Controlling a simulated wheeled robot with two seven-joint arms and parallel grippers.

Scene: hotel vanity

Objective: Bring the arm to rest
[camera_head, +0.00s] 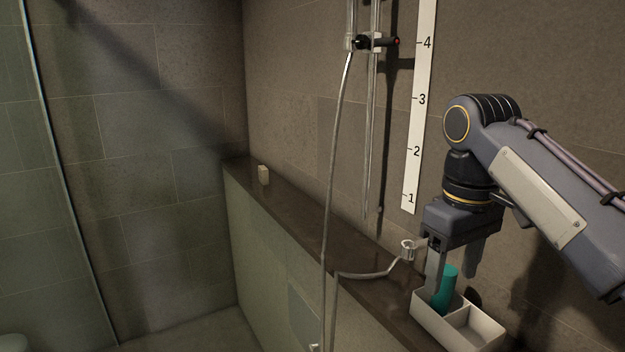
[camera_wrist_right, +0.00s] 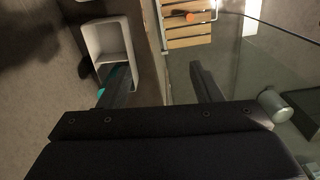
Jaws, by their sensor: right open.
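My right arm reaches in from the right in the head view. Its gripper (camera_head: 452,281) points down over the white divided box (camera_head: 462,343), with its two fingers apart. A teal cylinder (camera_head: 444,292) stands tilted in the box's left compartment, close to the near finger. In the right wrist view the open fingers (camera_wrist_right: 158,80) have nothing between them, and teal shows beside the left finger, which partly hides it. The white box also shows in the right wrist view (camera_wrist_right: 90,45). Whether the finger touches the cylinder I cannot tell. My left gripper is not in view.
The box sits on a dark ledge (camera_head: 290,222) along the tiled wall. A small beige block (camera_head: 263,175) stands at the ledge's far end. A numbered white strip (camera_head: 418,110) is on the wall.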

